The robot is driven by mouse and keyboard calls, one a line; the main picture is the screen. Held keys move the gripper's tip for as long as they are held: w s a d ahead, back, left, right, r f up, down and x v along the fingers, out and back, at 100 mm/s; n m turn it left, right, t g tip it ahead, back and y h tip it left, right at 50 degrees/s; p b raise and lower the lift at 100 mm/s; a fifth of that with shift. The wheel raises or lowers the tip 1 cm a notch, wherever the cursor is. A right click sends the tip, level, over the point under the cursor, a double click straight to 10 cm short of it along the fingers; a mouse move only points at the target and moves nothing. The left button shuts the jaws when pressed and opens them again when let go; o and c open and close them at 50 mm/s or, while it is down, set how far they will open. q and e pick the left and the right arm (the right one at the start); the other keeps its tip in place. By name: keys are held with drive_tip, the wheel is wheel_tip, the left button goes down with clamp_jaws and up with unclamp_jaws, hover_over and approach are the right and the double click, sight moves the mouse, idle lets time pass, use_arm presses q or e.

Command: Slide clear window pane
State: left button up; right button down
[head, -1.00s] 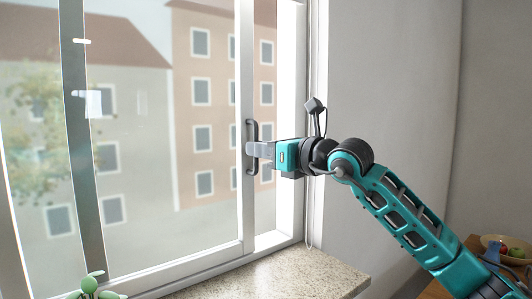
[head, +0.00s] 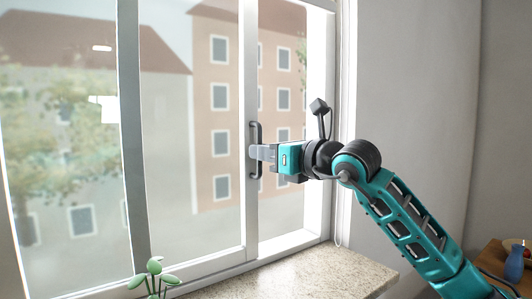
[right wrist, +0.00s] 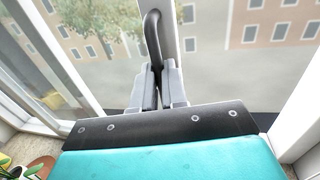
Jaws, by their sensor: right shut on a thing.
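The sliding window pane (head: 195,225) is see-through and slightly hazy, with a white upright edge frame (head: 250,60). A dark grey bar handle (head: 257,130) is fixed upright on that frame. My right gripper (head: 259,152) is shut on the middle of the handle, reaching in from the right. In the right wrist view the handle (right wrist: 152,35) runs down between the closed fingers (right wrist: 160,92). The fingers hide part of the handle. An open gap (head: 287,75) stands between the pane's frame and the right window jamb (head: 344,90). My left gripper is not in view.
A granite sill (head: 300,273) lies below the window. A small green plant (head: 154,268) stands at its left, close to the glass. A thin cord (head: 339,215) hangs by the jamb. A blue vase (head: 514,264) stands on a wooden table at the far right.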

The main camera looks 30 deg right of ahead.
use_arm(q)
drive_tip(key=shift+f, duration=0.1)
use_arm(e)
drive_tip(key=c, duration=1.2)
unclamp_jaws()
use_arm(q)
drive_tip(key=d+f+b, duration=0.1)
drive_tip(key=b, duration=0.1)
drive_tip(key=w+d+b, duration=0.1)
drive_tip(key=b, duration=0.2)
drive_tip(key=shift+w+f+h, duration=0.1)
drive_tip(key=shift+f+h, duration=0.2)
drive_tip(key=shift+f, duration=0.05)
use_arm(e)
drive_tip(key=v, duration=1.3)
drive_tip(key=shift+a+r, duration=0.1)
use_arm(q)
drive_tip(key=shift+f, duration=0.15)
